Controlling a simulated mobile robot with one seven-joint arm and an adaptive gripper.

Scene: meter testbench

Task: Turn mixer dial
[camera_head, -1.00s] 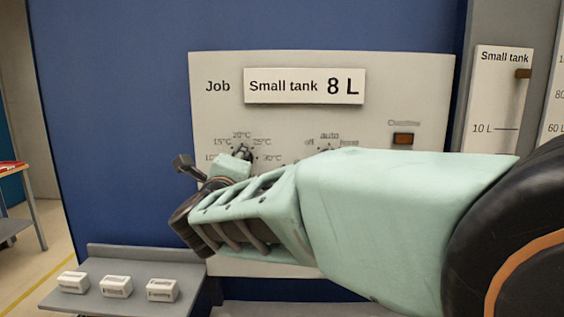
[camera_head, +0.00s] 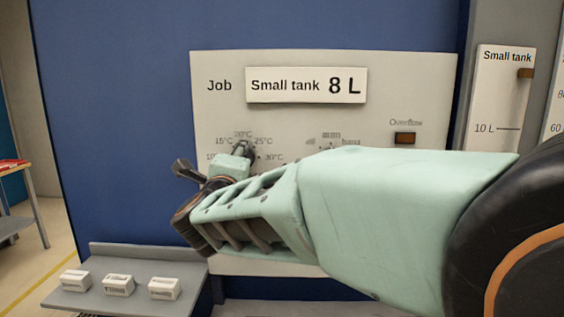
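The mixer dial (camera_head: 247,150) is a small dark knob on the pale panel, with temperature marks from about 15°C to 30°C around it. It is partly hidden behind my gripper, so its pointer direction cannot be read. My gripper (camera_head: 208,172) is at the end of my mint-green arm, just in front of and left of the dial. One dark finger sticks out to the left. The other fingertip merges with the dark dial, so I cannot tell whether they touch or how far the fingers are apart.
The panel (camera_head: 222,120) carries a sign (camera_head: 306,86) reading "Small tank 8 L" and a brown overflow light (camera_head: 404,138). A second dial's marks are mostly hidden by my arm. A grey shelf (camera_head: 70,300) with three white counters stands lower left. A tank gauge (camera_head: 497,100) is at right.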

